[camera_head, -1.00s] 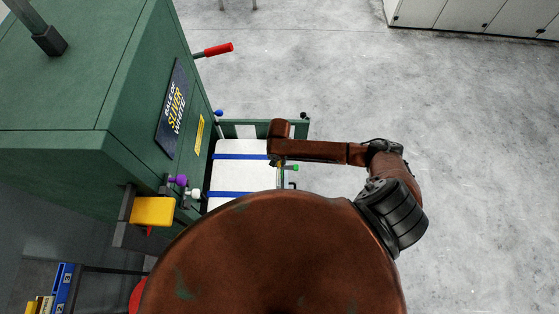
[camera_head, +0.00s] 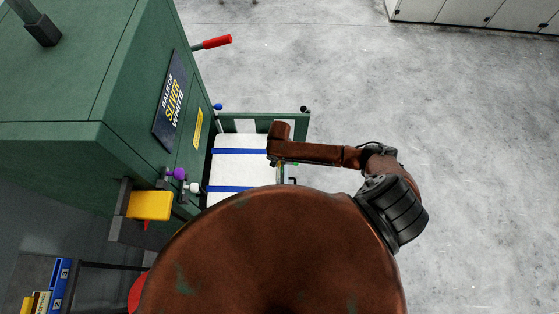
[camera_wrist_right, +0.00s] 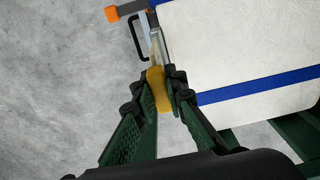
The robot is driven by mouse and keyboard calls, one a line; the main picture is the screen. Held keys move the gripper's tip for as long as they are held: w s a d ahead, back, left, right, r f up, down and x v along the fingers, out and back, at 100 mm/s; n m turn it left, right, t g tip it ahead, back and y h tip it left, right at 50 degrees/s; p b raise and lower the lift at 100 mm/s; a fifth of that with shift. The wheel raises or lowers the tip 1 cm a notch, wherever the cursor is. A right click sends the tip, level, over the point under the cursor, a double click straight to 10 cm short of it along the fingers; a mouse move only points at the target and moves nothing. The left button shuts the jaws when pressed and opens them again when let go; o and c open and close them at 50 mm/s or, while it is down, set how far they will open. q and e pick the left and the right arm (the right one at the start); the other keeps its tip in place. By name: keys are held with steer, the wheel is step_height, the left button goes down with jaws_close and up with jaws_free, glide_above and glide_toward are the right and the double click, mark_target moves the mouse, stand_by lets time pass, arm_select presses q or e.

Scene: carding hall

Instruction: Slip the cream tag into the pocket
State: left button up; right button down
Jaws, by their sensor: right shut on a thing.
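In the right wrist view my right gripper (camera_wrist_right: 160,90) is shut on a mustard-yellow piece (camera_wrist_right: 157,92). Just past it, a thin cream strip (camera_wrist_right: 155,48) shows nearly edge-on beside a grey metal bracket (camera_wrist_right: 163,40). I cannot tell whether the strip is the cream tag, whether it joins the yellow piece, or whether it is inside the bracket. No pocket opening can be made out. The white bale (camera_wrist_right: 235,50) with blue straps is just right of the fingers. In the head view my brown right arm hides the gripper. My left gripper is out of view.
The green press (camera_head: 90,90) stands at the left, with a red-gripped lever (camera_head: 216,42), a yellow box (camera_head: 150,205) and a purple knob (camera_head: 179,174). The bale (camera_head: 235,170) also shows there. A black handle (camera_wrist_right: 137,36) is near the bracket. Grey floor (camera_head: 440,120) is clear at the right.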

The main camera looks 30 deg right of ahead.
steer(key=shift+f+b, duration=1.35)
steer(key=shift+f, duration=2.25)
steer(key=c, duration=1.9)
jaws_free()
step_height(320, 180, up, 12)
steer(key=shift+s, duration=0.1)
